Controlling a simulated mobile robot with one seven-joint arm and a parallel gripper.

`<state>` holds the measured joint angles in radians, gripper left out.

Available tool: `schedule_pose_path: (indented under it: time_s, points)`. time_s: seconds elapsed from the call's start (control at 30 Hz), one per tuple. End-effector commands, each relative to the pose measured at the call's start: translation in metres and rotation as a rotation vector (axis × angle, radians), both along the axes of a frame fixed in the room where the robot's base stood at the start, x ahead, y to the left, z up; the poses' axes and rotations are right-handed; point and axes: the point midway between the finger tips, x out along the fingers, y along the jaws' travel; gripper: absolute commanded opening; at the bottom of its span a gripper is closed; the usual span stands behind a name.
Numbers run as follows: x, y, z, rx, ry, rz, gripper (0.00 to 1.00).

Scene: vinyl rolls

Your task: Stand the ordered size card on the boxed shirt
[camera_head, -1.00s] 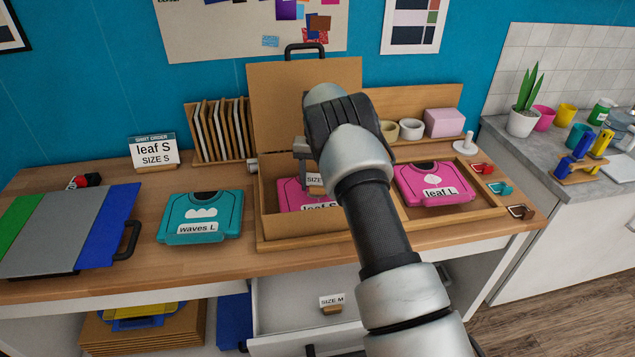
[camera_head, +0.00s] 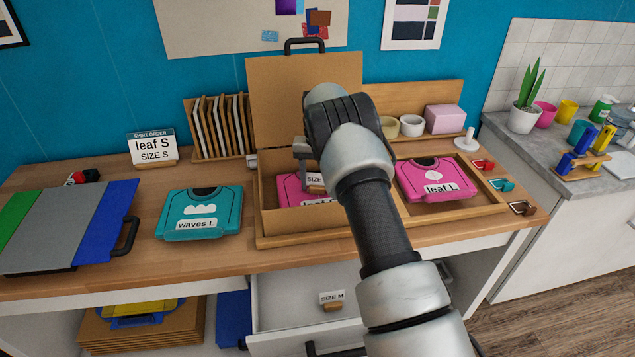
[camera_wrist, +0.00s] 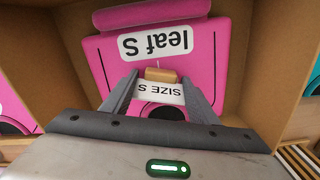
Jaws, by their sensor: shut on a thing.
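The boxed shirt, a pink folded shirt labelled "leaf S" (camera_head: 292,190), lies in the open cardboard box (camera_head: 300,222); it fills much of the wrist view (camera_wrist: 205,60). My gripper (camera_wrist: 160,80) is shut on the "SIZE S" card (camera_wrist: 162,93), with a finger at each side of it. The card, with its small wooden base, is over the shirt; I cannot tell whether it touches. In the head view the card (camera_head: 315,180) is partly covered by my arm. The order sign (camera_head: 152,148) at the back left reads "leaf S, SIZE S".
A pink "leaf L" shirt (camera_head: 435,180) lies in the tray at right. A teal "waves L" shirt (camera_head: 200,210) lies left of the box. A "SIZE M" card (camera_head: 332,298) stands in the open drawer (camera_head: 285,295). The raised box lid (camera_head: 280,85) stands behind my gripper.

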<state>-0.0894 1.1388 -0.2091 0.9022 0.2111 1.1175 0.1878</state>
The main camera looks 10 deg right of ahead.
Motion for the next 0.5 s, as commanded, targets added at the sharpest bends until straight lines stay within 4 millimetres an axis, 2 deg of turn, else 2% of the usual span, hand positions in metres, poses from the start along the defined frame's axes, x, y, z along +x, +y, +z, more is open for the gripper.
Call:
schedule_pose_path:
  time_s: [0.17, 0.2, 0.3, 0.5]
  points:
    - [0.0000, 0.0000, 0.0000, 0.000, 0.000, 0.000, 0.00]
    - [0.0000, 0.0000, 0.0000, 0.000, 0.000, 0.000, 0.59]
    - [0.0000, 0.0000, 0.0000, 0.000, 0.000, 0.000, 0.76]
    - [-0.0001, 0.0000, 0.0000, 0.000, 0.000, 0.000, 0.76]
